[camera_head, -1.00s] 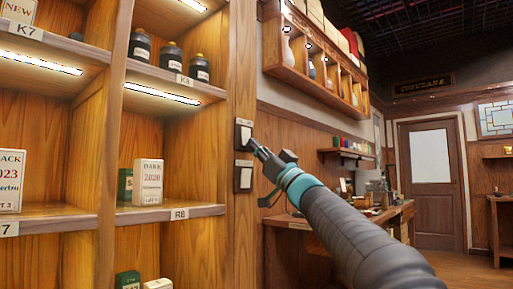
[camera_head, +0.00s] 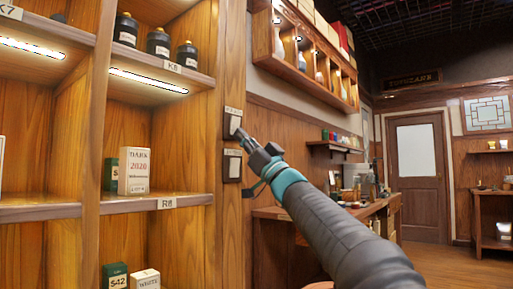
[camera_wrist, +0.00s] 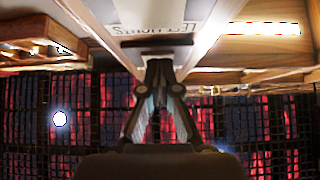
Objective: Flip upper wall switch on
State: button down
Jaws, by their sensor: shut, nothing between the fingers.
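The upper wall switch (camera_head: 233,122) is a pale rocker in a dark frame on the wooden post at the right edge of the shelves. A similar lower switch (camera_head: 232,165) sits just below it. My gripper (camera_head: 240,134) is shut and empty, its tip at the lower right part of the upper switch; I cannot tell whether it touches. In the wrist view my gripper (camera_wrist: 158,64) points at a pale plate (camera_wrist: 150,14) with a label strip (camera_wrist: 155,32) whose lettering is upside down. The rocker's tilt is too small to read.
Shelves (camera_head: 140,208) with tea boxes (camera_head: 138,171) and dark jars (camera_head: 158,42) stand to the left of the post. A wall rack (camera_head: 305,60) hangs to the upper right. A wooden counter (camera_head: 345,212) stands behind my arm, with open floor at the lower right.

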jog(key=b+v, duration=0.3)
jog(key=v, duration=1)
jog(key=shift+d+r, duration=0.15)
jog(key=shift+r, duration=0.05)
